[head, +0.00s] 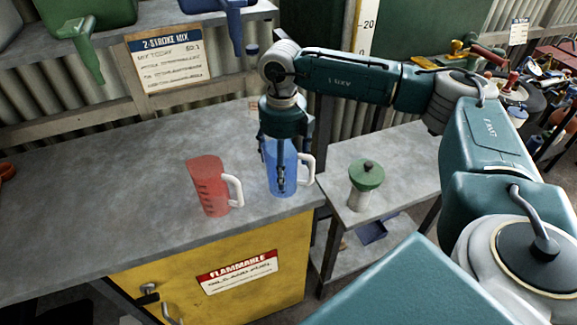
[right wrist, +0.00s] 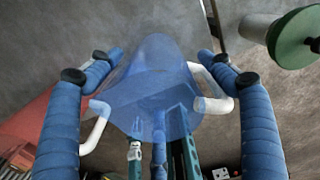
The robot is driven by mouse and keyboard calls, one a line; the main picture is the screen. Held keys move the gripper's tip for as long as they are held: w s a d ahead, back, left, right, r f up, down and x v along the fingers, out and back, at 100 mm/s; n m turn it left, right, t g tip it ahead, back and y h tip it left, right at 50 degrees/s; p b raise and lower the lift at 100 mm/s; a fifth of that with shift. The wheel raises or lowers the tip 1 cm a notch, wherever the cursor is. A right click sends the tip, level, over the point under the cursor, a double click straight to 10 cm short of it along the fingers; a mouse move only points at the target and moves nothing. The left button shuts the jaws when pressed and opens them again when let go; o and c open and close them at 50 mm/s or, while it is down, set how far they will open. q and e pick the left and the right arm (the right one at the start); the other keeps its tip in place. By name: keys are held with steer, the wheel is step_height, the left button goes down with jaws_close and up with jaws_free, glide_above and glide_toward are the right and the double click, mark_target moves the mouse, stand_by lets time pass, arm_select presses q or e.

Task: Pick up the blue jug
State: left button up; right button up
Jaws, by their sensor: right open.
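The blue jug (head: 287,178) stands upright on the grey bench top near its right front corner, its white handle facing right. My right gripper (head: 284,156) comes down over it from above, with its fingers around the jug's upper body. In the right wrist view the blue jug (right wrist: 150,85) lies between the two spread blue fingers of my right gripper (right wrist: 153,58), with gaps at the sides. The jug's white handle is close to the right finger. My gripper hides part of the jug's top in the head view. My left gripper is not in view.
A red jug (head: 209,187) with a white handle stands just left of the blue jug. A green-lidded container (head: 365,182) sits on a lower grey table (head: 405,150) to the right. A yellow cabinet (head: 235,290) is under the bench. The bench's left side is mostly clear.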

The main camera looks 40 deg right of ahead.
steer(key=shift+f, duration=0.75)
steer(key=shift+c, duration=1)
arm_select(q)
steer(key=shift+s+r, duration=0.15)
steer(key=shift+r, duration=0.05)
arm_select(e)
steer(key=c, duration=1)
steer(key=shift+c, duration=0.9)
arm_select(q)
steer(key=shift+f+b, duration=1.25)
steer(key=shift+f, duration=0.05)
arm_select(e)
step_height(320, 180, up, 20)
